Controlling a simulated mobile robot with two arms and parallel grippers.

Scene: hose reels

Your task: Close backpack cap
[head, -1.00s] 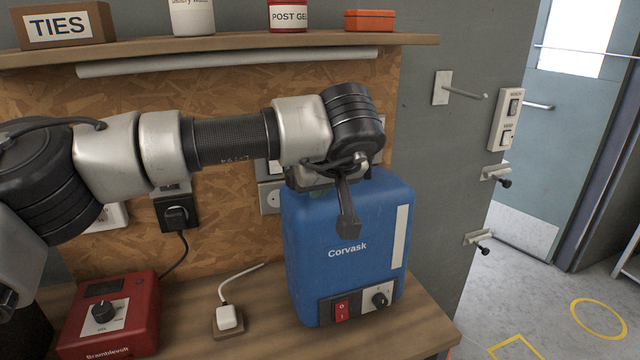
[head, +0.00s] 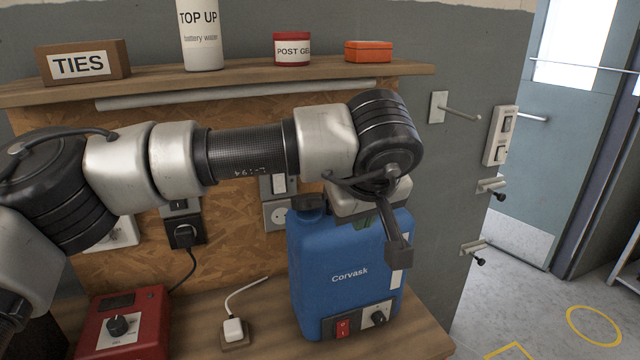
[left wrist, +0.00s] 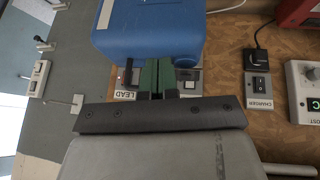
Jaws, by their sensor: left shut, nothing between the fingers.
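The blue Corvask backpack unit (head: 340,262) stands upright on the wooden bench. Its black cap (head: 308,204) sits at the top left of the tank; I cannot tell how tightly it is seated. My left gripper (head: 364,222) is over the top right of the tank, to the right of the cap, and partly hidden by my wrist. In the left wrist view, its green fingers (left wrist: 157,76) are shut with nothing between them, and the blue tank (left wrist: 150,30) fills the top of that view. I cannot tell whether the fingertips touch the tank. My right gripper is out of view.
A shelf (head: 240,86) above holds a TIES box (head: 82,64), a white bottle (head: 200,35), a red tin (head: 292,50) and an orange box (head: 368,52). A red charger (head: 122,325) and a white plug (head: 233,330) are on the bench.

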